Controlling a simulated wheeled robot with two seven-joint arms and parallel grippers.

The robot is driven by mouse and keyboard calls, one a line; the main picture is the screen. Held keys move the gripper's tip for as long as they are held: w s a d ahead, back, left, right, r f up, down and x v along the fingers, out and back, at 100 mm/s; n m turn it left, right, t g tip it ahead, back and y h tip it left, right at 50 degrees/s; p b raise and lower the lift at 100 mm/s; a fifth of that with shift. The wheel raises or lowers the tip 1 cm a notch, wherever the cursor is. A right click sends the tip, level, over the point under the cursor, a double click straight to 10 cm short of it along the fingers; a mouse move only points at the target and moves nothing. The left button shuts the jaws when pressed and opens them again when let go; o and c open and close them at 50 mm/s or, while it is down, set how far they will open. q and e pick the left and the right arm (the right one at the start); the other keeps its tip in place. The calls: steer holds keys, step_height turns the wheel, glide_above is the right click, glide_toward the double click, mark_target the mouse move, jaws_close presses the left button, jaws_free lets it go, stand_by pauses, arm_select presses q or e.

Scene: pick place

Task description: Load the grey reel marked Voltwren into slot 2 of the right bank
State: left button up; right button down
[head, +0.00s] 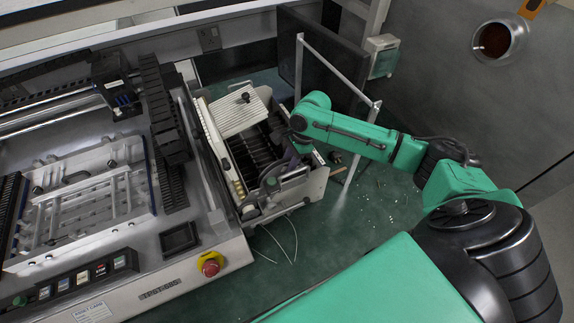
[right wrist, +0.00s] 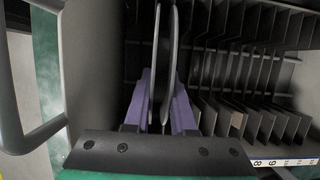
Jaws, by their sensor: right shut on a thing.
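In the right wrist view, a thin grey reel (right wrist: 174,60) is seen edge-on, upright between the purple fingers of my right gripper (right wrist: 163,100), which is shut on it. Its marking cannot be read. Rows of dark slot dividers (right wrist: 262,122) stand to its right, with a number strip (right wrist: 285,162) below them. In the head view, my right gripper (head: 297,158) is down in the open white feeder bank (head: 308,190), partly hidden by its arm. I cannot tell which slot the reel is over or whether it touches a divider. My left gripper is not in view.
A ribbed pale cover (head: 240,112) sits at the bank's back left. A dark panel with a pale frame (head: 330,75) stands behind it. A machine with a red stop button (head: 210,266) is at left. Loose white cables (head: 283,240) lie in front.

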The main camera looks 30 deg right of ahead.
mark_target(283, 167)
steer(key=shift+f, duration=0.3)
steer(key=shift+c, duration=1.8)
jaws_free()
step_height(283, 167, up, 6)
steer(key=p, duration=0.7)
steer(key=shift+f+p, duration=0.1)
steer(key=shift+p, duration=0.2)
step_height(283, 167, up, 2)
steer(key=shift+r+p, duration=0.25)
steer(key=shift+p, duration=0.85)
steer(key=shift+f, duration=0.1)
